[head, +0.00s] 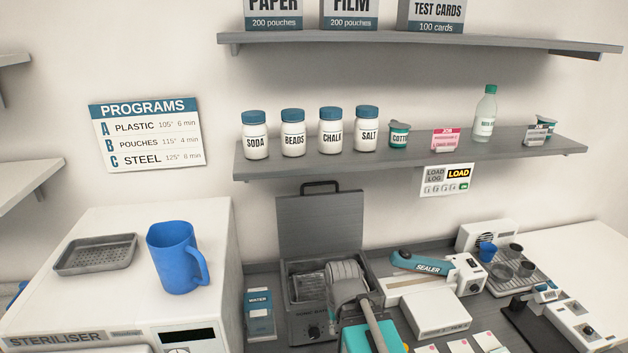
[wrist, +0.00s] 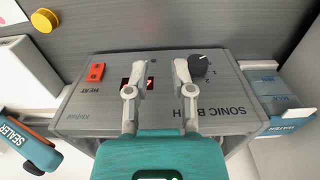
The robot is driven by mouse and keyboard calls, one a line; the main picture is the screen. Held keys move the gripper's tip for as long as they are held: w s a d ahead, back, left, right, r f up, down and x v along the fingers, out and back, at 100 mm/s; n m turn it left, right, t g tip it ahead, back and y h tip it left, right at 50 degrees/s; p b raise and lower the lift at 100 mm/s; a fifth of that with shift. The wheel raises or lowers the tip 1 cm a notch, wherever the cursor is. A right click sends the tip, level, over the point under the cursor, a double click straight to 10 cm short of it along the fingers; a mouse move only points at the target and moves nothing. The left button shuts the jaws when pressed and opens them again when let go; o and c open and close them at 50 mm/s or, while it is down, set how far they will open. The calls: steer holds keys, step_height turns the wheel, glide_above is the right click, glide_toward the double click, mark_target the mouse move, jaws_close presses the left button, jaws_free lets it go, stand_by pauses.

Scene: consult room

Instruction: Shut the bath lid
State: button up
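The sonic bath is a grey box (head: 306,322) on the bench in the head view. Its lid (head: 320,228) stands upright at the back, open, with a dark handle (head: 321,186) on top. Part of the inside shows; my arm covers the bath's right side. In the wrist view the bath's front panel (wrist: 105,112) appears upside down, with a red switch (wrist: 97,72), a small lit display and a dark knob (wrist: 202,66). My gripper (wrist: 160,66) is open and empty, its two fingers apart in front of this panel. The lid is not clearly identifiable in the wrist view.
A white steriliser (head: 215,250) with a blue jug (head: 177,258) and grey tray (head: 95,254) stands left. A sealer (head: 420,263) and white box (head: 437,314) are right. A shelf (head: 300,167) with jars hangs above the lid.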

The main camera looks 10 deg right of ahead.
steer(key=w+d+r+n+t+h+p, duration=0.1)
steer(key=w+r+p, duration=0.2)
steer(key=r+p, duration=0.35)
steer(key=w+d+r+h+p, duration=0.1)
steer(key=w+r+p, duration=0.2)
steer(key=r+p, duration=0.4)
steer(key=n+t+h, duration=0.9)
steer(key=n, duration=0.1)
glide_toward(316, 185)
steer(key=s+a, duration=0.2)
steer(key=a, duration=0.1)
steer(key=shift+w+d+r, duration=0.15)
steer(key=shift+d+r, duration=0.1)
steer(key=shift+r, duration=0.2)
steer(key=shift+w+d+f, duration=0.1)
steer(key=b+x, duration=0.3)
steer(key=x, duration=1)
steer(key=shift+d, duration=0.35)
